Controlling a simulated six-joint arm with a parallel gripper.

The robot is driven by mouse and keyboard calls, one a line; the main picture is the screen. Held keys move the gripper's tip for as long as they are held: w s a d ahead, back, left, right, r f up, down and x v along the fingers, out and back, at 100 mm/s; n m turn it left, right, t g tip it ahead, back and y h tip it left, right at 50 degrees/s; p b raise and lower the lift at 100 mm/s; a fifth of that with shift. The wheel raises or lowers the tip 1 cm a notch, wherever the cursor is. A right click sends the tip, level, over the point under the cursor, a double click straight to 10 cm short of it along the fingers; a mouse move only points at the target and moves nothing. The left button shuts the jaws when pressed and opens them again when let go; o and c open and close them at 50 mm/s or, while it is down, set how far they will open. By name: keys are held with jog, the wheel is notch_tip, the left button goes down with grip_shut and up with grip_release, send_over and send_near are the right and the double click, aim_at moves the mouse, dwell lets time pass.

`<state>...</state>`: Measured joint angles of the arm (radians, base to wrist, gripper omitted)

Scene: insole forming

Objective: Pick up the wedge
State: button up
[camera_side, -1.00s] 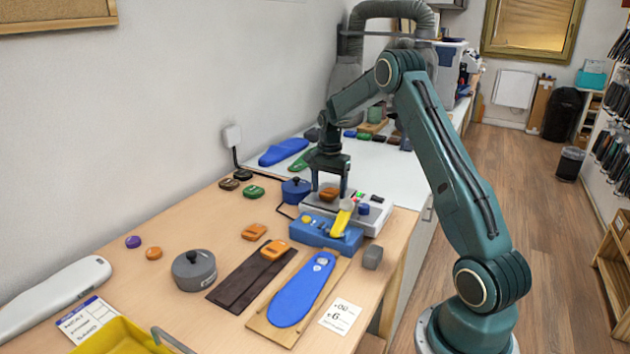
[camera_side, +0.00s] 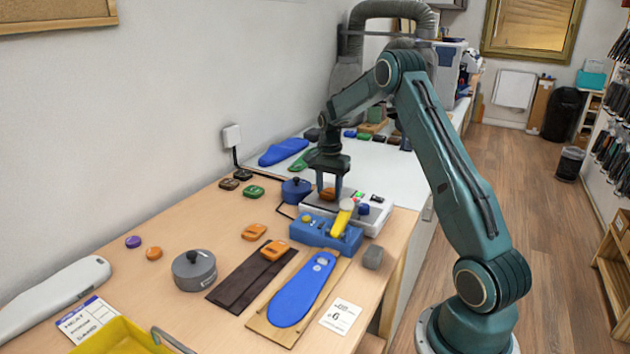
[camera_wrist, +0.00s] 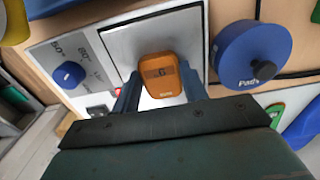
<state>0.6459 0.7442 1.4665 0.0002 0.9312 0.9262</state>
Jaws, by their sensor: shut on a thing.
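An orange wedge (camera_wrist: 160,75) with a dark label sits between the two fingers of my gripper (camera_wrist: 159,88) in the wrist view, over the square metal plate of the heating unit (camera_wrist: 112,38). In the side view the wedge (camera_side: 328,193) shows between the fingers of my gripper (camera_side: 329,196), above the grey-white heating unit (camera_side: 372,220). My gripper points down and is shut on the wedge from both sides. I cannot tell whether the wedge touches the plate or is slightly above it.
A blue pot (camera_side: 295,190) stands close left of the gripper. A blue device with a yellow lever (camera_side: 344,218) is in front. Other orange wedges (camera_side: 254,232), a blue insole (camera_side: 303,290) and a grey round tin (camera_side: 194,270) lie on the bench.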

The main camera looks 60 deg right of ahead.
aim_at(325, 200)
notch_tip(325, 200, up, 20)
dwell(0.9)
dwell(0.6)
jog(key=s+a+f+m, duration=0.3)
jog(key=a+m, duration=0.4)
jog(key=m, duration=0.5)
jog(key=s+a+f+m, duration=0.3)
jog(key=a+m, duration=0.5)
jog(key=m, duration=0.4)
jog(key=s+a+f+m, duration=0.3)
jog(key=a+m, duration=0.4)
jog(key=m, duration=0.5)
jog(key=shift+s+a, duration=0.3)
jog(key=shift+s, duration=0.2)
jog(key=shift+f, duration=0.25)
jog(key=shift+f, duration=6.4)
